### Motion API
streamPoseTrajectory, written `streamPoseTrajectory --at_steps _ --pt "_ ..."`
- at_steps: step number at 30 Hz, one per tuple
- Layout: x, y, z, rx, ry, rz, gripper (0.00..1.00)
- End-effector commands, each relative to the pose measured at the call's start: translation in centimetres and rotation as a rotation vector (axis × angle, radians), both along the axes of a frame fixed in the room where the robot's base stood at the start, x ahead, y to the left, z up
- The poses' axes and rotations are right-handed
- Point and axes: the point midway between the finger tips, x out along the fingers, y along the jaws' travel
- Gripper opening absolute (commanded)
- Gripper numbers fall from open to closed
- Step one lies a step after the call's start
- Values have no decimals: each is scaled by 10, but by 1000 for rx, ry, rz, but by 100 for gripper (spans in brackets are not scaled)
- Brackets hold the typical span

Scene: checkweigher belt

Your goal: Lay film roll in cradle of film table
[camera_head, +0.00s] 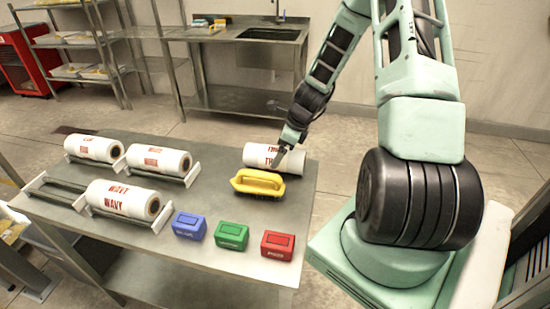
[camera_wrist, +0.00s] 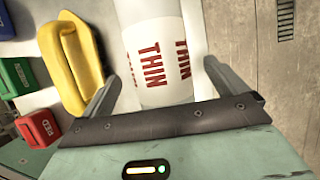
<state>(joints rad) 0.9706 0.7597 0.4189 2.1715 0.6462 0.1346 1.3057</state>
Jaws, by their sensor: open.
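A white film roll (camera_head: 262,155) with red THIN lettering lies on its side at the right back of the steel film table (camera_head: 215,268). The roll also shows in the wrist view (camera_wrist: 155,50). My gripper (camera_head: 285,150) is over this roll, its fingers open on either side of it in the wrist view (camera_wrist: 163,82). Whether they touch it, I cannot tell. Three similar rolls, including a WAVY one (camera_head: 125,198), rest in cradles at the left of the table. An empty stretch of dark cradle rails (camera_head: 55,190) shows at the front left.
A yellow handled tool (camera_head: 258,183) lies close in front of the THIN roll. Blue (camera_head: 189,226), green (camera_head: 231,236) and red (camera_head: 278,246) boxes line the front edge. The middle of the table is fairly clear. A sink bench (camera_head: 245,70) stands behind.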

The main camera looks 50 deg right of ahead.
Motion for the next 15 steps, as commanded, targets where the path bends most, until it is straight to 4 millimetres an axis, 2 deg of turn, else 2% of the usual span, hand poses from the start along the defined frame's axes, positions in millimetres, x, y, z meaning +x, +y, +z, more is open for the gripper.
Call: streamPoseTrajectory --at_steps 7,15 --pt "10 6 -26 2 1 1 98" --pt "12 7 -32 1 0 0 98"
